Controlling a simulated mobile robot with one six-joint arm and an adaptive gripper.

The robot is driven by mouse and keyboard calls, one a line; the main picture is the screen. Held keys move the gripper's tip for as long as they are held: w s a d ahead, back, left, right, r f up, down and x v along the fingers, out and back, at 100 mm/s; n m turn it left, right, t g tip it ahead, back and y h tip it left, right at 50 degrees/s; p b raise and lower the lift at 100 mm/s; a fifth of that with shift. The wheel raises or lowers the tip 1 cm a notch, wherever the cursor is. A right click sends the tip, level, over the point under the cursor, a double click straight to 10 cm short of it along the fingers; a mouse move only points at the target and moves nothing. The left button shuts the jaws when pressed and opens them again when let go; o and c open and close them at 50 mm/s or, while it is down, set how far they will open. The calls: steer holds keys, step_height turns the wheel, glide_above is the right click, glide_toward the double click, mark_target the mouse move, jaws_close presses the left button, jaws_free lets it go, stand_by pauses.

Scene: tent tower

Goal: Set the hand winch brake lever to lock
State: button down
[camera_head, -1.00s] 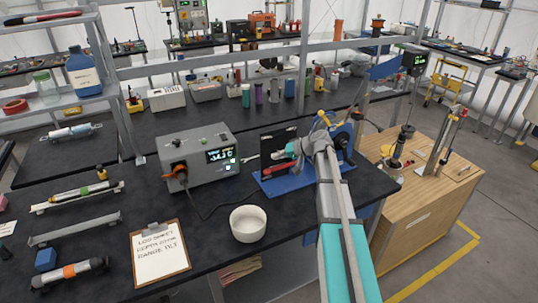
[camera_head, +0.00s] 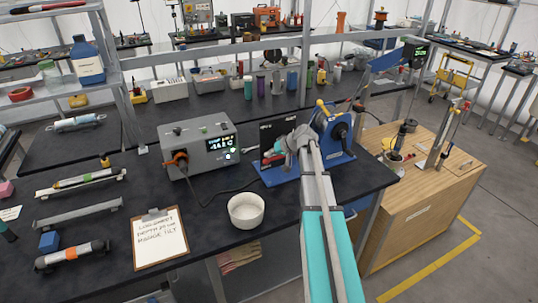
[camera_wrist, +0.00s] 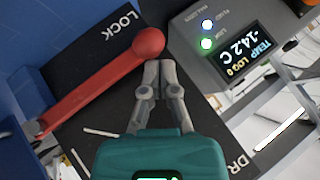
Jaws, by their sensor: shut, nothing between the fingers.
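The hand winch (camera_head: 335,128) is blue with a dark drum and stands on the bench in the head view. Its red brake lever (camera_wrist: 95,85) has a round knob (camera_wrist: 148,42) and lies across a black plate (camera_wrist: 108,60) in the wrist view. The knob is beside the white word LOCK. Letters "DR" show at the plate's other end, cut off by the frame. My gripper (camera_wrist: 160,68) is shut and empty, its tips just below the knob; I cannot tell if they touch. In the head view my gripper (camera_head: 284,152) is at the plate, partly hidden by my arm.
A grey instrument box (camera_head: 201,149) with a lit display stands left of the winch. A white bowl (camera_head: 246,210) and a clipboard (camera_head: 159,238) lie in front. A black cable runs between box and bowl. A wooden cabinet (camera_head: 415,215) stands at right.

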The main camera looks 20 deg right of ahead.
steer(key=shift+s+d+f, duration=0.1)
steer(key=shift+f, duration=0.1)
stand_by(0.5)
steer(key=shift+r, duration=0.15)
steer(key=p+v, duration=0.6)
steer(key=v, duration=0.3)
steer(key=shift+s+r+p, duration=0.3)
steer(key=shift+r+p, duration=0.1)
stand_by(0.5)
